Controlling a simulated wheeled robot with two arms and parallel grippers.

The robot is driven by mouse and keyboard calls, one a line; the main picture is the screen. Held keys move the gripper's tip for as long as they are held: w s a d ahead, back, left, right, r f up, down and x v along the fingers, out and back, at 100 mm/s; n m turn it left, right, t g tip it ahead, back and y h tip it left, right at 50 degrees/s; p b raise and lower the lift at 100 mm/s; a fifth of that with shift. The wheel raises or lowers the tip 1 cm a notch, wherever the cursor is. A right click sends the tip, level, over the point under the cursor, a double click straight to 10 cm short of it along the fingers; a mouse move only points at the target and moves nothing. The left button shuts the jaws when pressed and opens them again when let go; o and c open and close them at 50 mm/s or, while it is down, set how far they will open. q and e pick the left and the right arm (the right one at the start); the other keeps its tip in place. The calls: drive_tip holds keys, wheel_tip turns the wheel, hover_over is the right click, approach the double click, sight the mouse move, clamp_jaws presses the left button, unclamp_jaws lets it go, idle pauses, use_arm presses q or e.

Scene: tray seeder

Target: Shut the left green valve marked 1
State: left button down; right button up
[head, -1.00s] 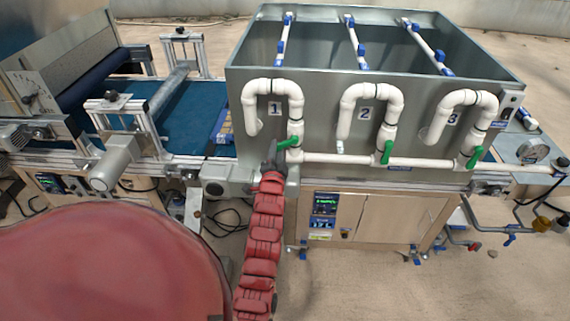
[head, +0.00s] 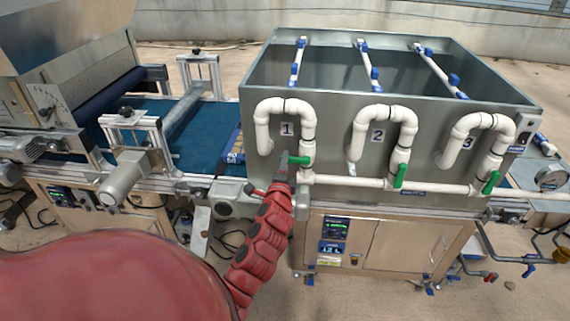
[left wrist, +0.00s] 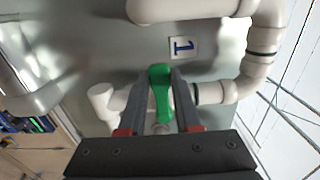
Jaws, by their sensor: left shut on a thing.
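The green valve handle marked 1 (head: 300,160) sits on the left white pipe, beside the "1" label (head: 287,129). It points left, nearly level, across the upright pipe. My left gripper (head: 284,164) is at this handle, coming from the lower left. In the left wrist view the green handle (left wrist: 160,92) lies between the two fingers of my left gripper (left wrist: 162,95), which is shut on it. The "1" label (left wrist: 181,47) shows just beyond. My right gripper is not in view.
The green handles of valve 2 (head: 400,175) and valve 3 (head: 491,182) hang along their pipes to the right. A white cross pipe (head: 350,181) runs just below the valves. The steel tank wall (head: 335,135) stands behind. A blue conveyor belt (head: 185,145) lies to the left.

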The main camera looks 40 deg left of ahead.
use_arm(q)
drive_tip(key=shift+r, duration=0.15)
drive_tip(key=c, duration=0.6)
unclamp_jaws()
drive_tip(key=p+v, duration=0.3)
drive_tip(key=v, duration=1.4)
drive_tip(key=shift+d, duration=0.2)
drive_tip(key=shift+s, duration=0.15)
